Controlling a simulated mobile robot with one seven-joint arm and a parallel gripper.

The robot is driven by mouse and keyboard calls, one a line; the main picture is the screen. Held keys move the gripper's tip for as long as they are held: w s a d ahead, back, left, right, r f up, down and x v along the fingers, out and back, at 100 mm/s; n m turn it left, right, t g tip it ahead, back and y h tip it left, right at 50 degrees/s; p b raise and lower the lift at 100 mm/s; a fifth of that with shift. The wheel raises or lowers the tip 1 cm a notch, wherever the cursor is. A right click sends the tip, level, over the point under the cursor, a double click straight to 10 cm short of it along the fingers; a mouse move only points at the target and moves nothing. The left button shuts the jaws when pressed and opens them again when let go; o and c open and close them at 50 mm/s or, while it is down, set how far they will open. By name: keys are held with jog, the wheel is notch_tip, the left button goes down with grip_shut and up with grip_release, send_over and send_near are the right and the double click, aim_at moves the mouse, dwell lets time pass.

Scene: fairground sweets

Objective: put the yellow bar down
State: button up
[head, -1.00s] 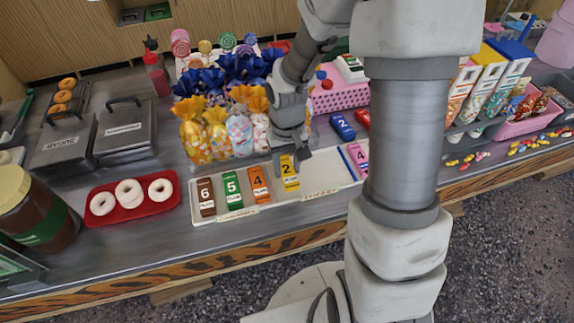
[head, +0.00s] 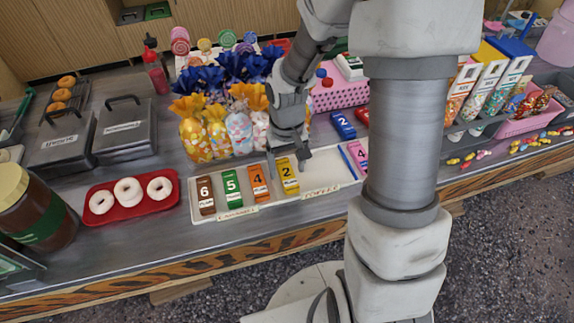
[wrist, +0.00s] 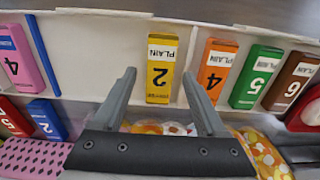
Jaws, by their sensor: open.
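My gripper (head: 287,165) is at the bar's far end. In the wrist view its two fingers (wrist: 159,73) stand apart, one on each side of the bar, with gaps to it.
Green (head: 231,187) and brown (head: 205,195) bars lie left of the orange one. A pink bar (head: 357,154) and a thin blue strip (head: 347,161) are at the right. Wrapped sweet bags (head: 240,134) stand close behind the tray. A red doughnut tray (head: 130,206) is left.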

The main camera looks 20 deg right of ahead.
notch_tip(320, 180, up, 12)
jog(key=f+p, duration=0.1)
jog(key=p, duration=0.1)
notch_tip(320, 180, up, 11)
jog(key=t, duration=0.3)
send_over(287, 173)
jog(key=s, duration=0.6)
jog(key=s+r+t+p, duration=0.1)
jog(key=s+r+t, duration=0.1)
jog(key=s+r, duration=0.3)
jog(key=shift+s+r+t, duration=0.15)
jog(key=shift+s+t, duration=0.15)
jog(key=shift+s, duration=1.15)
